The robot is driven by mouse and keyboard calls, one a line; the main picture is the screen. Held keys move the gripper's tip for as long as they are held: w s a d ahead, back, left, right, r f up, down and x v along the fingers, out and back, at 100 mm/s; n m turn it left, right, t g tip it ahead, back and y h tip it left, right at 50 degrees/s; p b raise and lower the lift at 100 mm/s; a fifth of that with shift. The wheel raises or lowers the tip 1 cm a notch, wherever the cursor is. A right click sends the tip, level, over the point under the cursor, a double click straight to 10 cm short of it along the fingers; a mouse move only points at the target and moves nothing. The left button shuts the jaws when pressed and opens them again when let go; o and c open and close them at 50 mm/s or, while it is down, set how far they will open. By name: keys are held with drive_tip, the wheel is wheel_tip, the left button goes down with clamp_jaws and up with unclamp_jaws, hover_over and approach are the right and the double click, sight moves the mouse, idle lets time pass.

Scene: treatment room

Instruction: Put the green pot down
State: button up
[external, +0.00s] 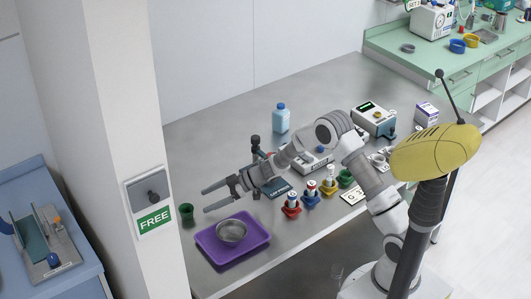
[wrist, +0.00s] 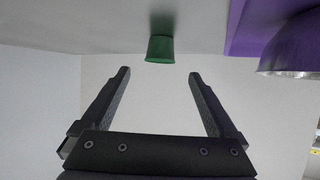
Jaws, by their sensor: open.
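The green pot (external: 187,215) stands upright on the grey table at its left end, beside the white pillar. My gripper (external: 205,200) is open and empty, its two fingers pointing left towards the pot. In the wrist view, the green pot (wrist: 160,49) shows just beyond the fingertips (wrist: 160,73), roughly centred between them and apart from both. The wrist picture looks upside down, with the table at the top. No part of the pot looks hidden by the fingers.
A purple tray (external: 207,250) with a metal bowl (external: 231,232) lies right of the pot, below my gripper. Coloured holders (external: 310,197), a blue bottle (external: 281,118) and a device (external: 374,118) stand further right. The pillar (external: 110,100) rises close left. The back-left table is clear.

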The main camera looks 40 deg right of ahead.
drive_tip(key=shift+v, duration=1.4)
drive_tip(key=w+d+r+m+t+h, duration=0.25)
drive_tip(key=d+r, duration=0.25)
drive_tip(key=r, duration=0.3)
drive_tip(key=s+d+r+m+t+h, duration=0.1)
drive_tip(key=s+d+r+m+h, duration=0.3)
drive_tip(key=d+r, duration=0.35)
drive_tip(key=s+d+r+m+t+h, duration=0.1)
drive_tip(key=s+d+r+t+h, duration=0.1)
drive_tip(key=s+d+r+h, duration=0.45)
drive_tip(key=s+d+m+g+y, duration=0.1)
drive_tip(key=s+m+g, duration=0.3)
drive_tip(key=s, duration=2.5)
drive_tip(key=shift+s+d+f+m+g+y, duration=0.25)
drive_tip(key=shift+m+g+y, duration=0.1)
drive_tip(key=shift+g, duration=0.6)
drive_tip(key=shift+r, duration=0.1)
wheel_tip(320, 180, up, 5)
drive_tip(key=p, duration=0.5)
